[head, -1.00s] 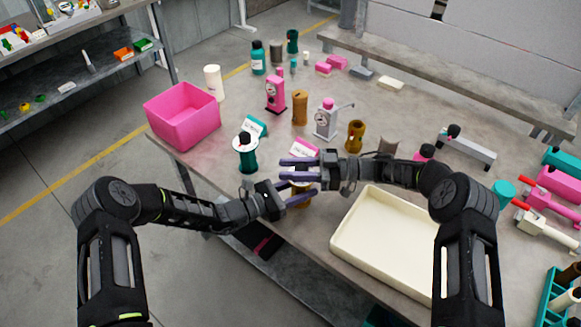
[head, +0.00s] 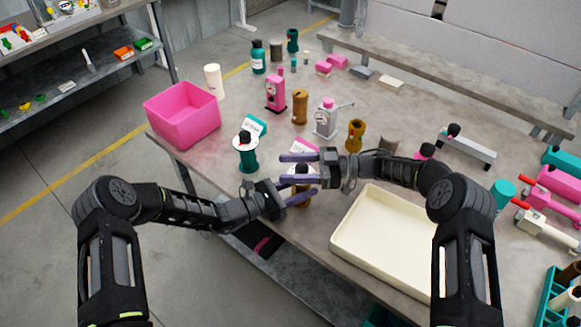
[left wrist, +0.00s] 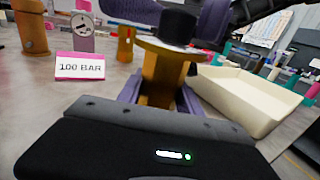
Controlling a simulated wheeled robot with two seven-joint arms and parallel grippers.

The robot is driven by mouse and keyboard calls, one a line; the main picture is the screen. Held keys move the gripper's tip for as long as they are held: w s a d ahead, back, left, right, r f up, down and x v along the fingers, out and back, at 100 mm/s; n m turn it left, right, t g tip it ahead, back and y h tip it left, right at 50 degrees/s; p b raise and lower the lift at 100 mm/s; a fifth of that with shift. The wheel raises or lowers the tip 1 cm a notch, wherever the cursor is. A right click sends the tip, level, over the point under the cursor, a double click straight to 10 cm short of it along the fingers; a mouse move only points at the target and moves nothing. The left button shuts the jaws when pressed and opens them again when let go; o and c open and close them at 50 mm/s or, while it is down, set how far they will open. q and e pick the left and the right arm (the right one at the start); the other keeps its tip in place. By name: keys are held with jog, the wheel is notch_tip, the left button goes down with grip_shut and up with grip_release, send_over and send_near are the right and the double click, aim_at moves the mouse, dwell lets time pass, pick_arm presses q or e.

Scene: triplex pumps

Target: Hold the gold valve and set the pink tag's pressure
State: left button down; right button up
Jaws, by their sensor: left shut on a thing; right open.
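The gold valve (head: 305,201) stands upright near the table's front edge, with a wide flange and a black knob (left wrist: 178,27) on top. My left gripper (head: 299,196) is shut around its body; it also shows as gold in the left wrist view (left wrist: 160,85). My right gripper (head: 299,168) is open, its purple fingers spread level with the valve's top, on either side of the knob as seen from the head. The pink tag (left wrist: 80,66) reads 100 BAR and stands behind the valve; it is partly hidden in the head view (head: 304,147). The valve's dial reading is not legible.
A teal valve (head: 246,155) with a teal tag (head: 254,125) stands to the left. A cream tray (head: 385,240) lies close on the right. A pink bin (head: 182,115) is at the left edge. Pumps and bottles stand farther back.

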notch_tip(320, 180, up, 10)
dwell(0.6)
pick_arm(q)
jog(key=c, duration=0.7)
grip_release()
jog(key=shift+a, duration=0.1)
jog(key=v, duration=1.2)
pick_arm(e)
jog(key=shift+a, duration=0.1)
